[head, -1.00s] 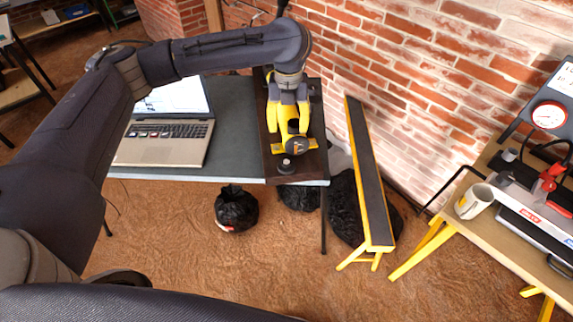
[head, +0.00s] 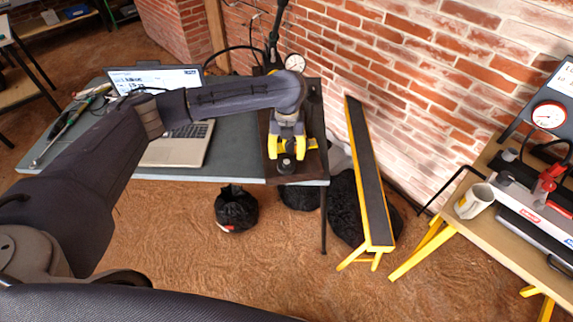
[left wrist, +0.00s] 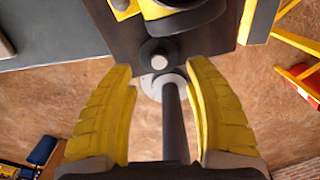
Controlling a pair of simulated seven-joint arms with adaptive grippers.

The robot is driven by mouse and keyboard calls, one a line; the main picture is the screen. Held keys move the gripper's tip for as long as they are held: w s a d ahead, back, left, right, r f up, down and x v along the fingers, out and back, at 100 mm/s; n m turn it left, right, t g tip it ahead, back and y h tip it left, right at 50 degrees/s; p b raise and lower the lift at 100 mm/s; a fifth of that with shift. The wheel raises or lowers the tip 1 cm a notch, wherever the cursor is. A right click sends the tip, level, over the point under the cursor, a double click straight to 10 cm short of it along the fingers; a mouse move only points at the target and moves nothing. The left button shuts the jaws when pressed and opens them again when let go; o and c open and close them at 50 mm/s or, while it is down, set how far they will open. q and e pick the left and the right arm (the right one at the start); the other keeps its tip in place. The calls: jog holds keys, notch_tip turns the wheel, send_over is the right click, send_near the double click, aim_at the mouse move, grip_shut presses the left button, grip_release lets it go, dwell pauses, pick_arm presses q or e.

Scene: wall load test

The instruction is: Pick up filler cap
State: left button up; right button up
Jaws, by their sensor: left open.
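The filler cap (head: 285,166) is a small dark round cap at the front end of a dark board on the table. It also shows in the left wrist view (left wrist: 158,53), dark with a grey top, ahead of the fingers. My left gripper (head: 288,150) is open with nothing between its yellow fingers. It hangs over the front of the board, close behind the cap in the head view. In the left wrist view, the fingertips (left wrist: 160,68) stand to either side, apart from the cap. The head view hides much of the yellow fitting behind my gripper. My right gripper is not in view.
A laptop (head: 175,150) sits on the grey table (head: 230,165) left of the board. A gauge (head: 295,62) stands behind my wrist. A narrow bench (head: 365,170) leans or stands by the brick wall. A mug (head: 474,201) is on the right workbench.

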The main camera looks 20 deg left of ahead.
aim_at(286, 162)
pick_arm(q)
jog(key=shift+f, duration=2.7)
grip_shut()
